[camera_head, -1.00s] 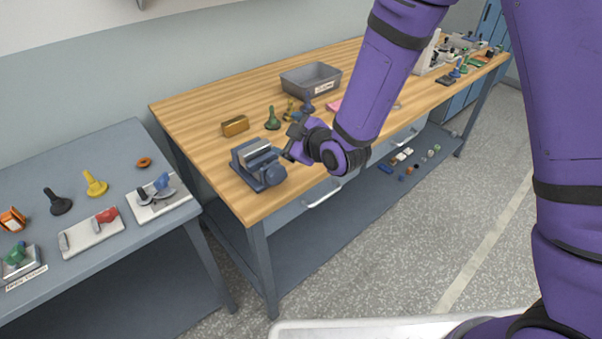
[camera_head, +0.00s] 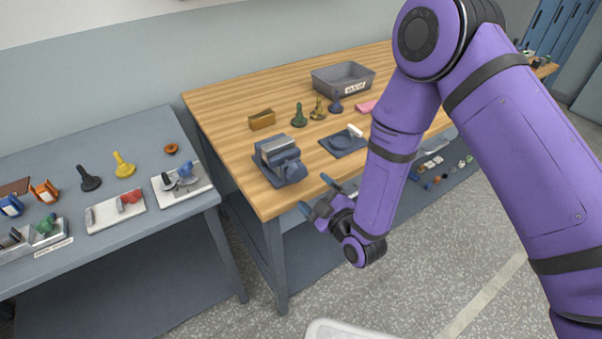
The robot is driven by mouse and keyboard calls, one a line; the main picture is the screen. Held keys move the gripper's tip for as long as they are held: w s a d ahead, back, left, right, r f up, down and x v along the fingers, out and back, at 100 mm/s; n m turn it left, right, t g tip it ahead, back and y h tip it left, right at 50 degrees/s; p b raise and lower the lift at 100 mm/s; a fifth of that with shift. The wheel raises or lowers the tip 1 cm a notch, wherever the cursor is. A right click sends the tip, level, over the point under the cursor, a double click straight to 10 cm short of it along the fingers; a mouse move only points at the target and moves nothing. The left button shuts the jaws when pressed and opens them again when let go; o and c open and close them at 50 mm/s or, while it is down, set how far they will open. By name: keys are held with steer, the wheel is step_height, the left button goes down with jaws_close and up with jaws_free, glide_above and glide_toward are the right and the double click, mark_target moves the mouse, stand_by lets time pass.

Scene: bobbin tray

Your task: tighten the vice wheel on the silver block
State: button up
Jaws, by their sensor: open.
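The blue-grey vice (camera_head: 281,163) stands near the left front corner of the wooden bench. A silver block (camera_head: 273,147) lies between its jaws. The vice wheel (camera_head: 295,171) is on the front right end of the vice, facing my gripper. My gripper (camera_head: 315,194) is open and empty, just off the bench's front edge, to the right of and below the vice in the picture. Its two blue-tipped fingers are apart and touch nothing. I cannot tell how tightly the jaws hold the block.
The wooden bench (camera_head: 225,115) also bears a brass-coloured box (camera_head: 262,120), several bobbin-like pieces, a dark plate with a white handle (camera_head: 344,141) and a grey bin (camera_head: 342,79). A grey table (camera_head: 120,230) with several fixtures stands at the left, with a gap between them.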

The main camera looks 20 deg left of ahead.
mark_target(299, 175)
steer(key=x, duration=0.8)
steer(key=shift+w+a, duration=0.2)
steer(key=shift+a, duration=0.05)
steer(key=c, duration=0.9)
